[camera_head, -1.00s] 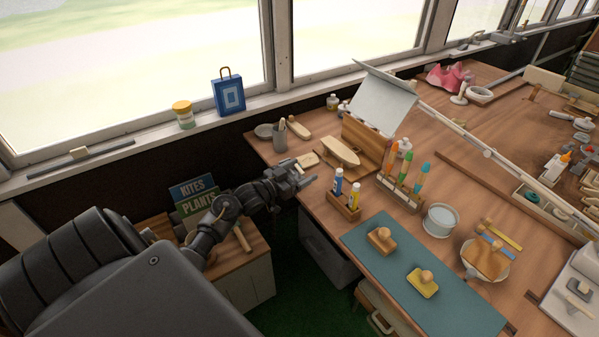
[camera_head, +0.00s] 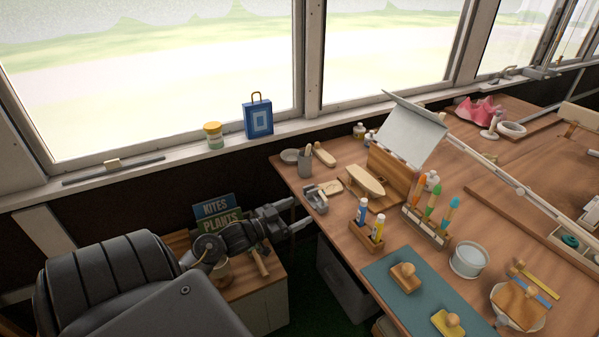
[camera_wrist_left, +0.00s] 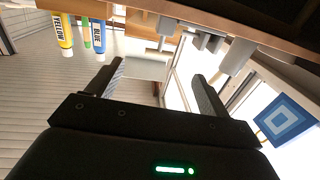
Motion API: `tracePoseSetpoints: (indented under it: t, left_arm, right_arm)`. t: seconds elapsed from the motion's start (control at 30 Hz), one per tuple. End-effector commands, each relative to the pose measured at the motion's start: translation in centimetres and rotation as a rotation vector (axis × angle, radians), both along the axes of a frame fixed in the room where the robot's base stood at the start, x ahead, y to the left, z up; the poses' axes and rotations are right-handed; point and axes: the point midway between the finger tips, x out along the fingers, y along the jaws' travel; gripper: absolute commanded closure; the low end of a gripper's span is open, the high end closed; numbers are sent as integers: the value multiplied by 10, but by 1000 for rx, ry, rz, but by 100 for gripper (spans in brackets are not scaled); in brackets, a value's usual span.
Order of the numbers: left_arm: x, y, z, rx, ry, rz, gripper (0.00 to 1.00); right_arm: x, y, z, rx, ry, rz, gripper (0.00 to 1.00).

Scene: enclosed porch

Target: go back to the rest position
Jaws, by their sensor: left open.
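My left gripper (camera_head: 299,214) is open and empty in the head view, with its fingers pointing right at the left edge of the wooden table (camera_head: 467,217). The left wrist view shows its two fingers (camera_wrist_left: 158,75) apart with nothing between them. My right gripper is not in view.
A low cabinet (camera_head: 261,300) with "KITES" and "PLANTS" books (camera_head: 217,210) is under my left arm. Blue and yellow tubes (camera_head: 361,211) stand in a wooden holder by the table edge. A blue bag (camera_head: 258,118) and a yellow-lidded jar (camera_head: 213,135) stand on the sill.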

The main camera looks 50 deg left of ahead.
Motion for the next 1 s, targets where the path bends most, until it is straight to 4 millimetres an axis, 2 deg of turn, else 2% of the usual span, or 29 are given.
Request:
tracePoseSetpoints:
  t: [0.47,0.57,0.67,0.77,0.8,0.87,0.9,1.0]
  left_arm:
    - [1,0,0,0,0,1,20]
    - [0,0,-12,-6,21,11,20]
    - [-3,0,-50,-21,90,42,20]
    - [-13,-5,-114,-36,212,90,20]
    - [-21,-9,-144,-38,270,108,20]
    - [-36,-18,-191,-38,367,132,20]
    - [-48,-25,-221,-35,431,146,20]
    - [-86,-47,-291,-15,591,166,20]
  right_arm:
    - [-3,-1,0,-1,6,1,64]
    - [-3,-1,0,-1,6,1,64]
    - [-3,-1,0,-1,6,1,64]
    - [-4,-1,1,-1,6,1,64]
    - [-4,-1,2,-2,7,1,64]
    - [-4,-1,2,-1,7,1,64]
    - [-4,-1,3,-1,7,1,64]
    - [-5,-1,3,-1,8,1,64]
